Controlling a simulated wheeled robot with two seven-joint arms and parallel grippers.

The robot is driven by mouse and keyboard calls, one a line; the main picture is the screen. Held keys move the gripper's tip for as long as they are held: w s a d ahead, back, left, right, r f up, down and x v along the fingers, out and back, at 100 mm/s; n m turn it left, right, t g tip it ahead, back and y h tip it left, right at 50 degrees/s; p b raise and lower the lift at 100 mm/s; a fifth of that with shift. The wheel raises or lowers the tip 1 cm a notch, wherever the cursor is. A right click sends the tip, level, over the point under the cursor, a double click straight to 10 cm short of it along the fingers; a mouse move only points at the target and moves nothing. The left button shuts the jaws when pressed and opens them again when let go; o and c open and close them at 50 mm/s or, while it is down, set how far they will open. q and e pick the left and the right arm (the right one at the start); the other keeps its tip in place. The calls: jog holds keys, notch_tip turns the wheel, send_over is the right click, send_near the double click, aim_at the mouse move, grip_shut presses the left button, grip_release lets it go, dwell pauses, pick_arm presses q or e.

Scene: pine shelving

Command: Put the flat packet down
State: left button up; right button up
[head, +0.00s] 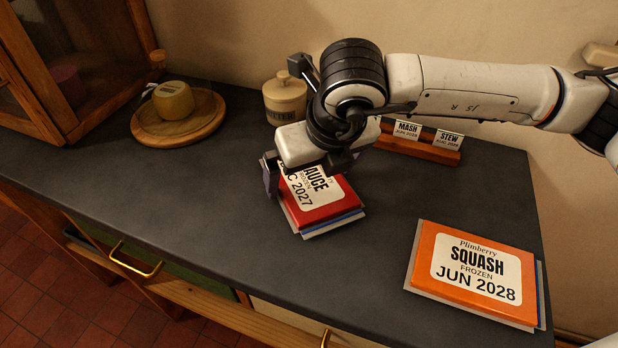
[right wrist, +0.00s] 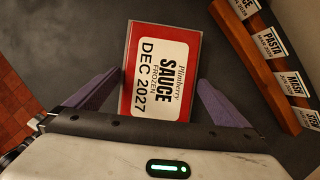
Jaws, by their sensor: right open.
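A flat red packet (head: 331,208) labelled SAUCE, FROZEN, DEC 2027 lies on the dark worktop, with blue and grey edges showing beneath it. My right gripper (head: 303,180) is over its far end and hides part of the label in the head view. A flat orange packet (head: 434,265) labelled SQUASH, JUN 2028 lies at the right, also with blue and grey edges beneath. My left gripper is out of view.
A wooden card holder (head: 430,152) stands by the wall, with cards including MASH and STEW. A lidded pot (head: 285,97) stands behind my right gripper. A round board (head: 205,112) carries a yellow cheese (head: 174,101). The worktop (head: 150,185) is clear at left front.

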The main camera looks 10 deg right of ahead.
jog(key=shift+f, duration=0.2)
jog(key=shift+w+r, duration=0.1)
jog(key=c, duration=1.3)
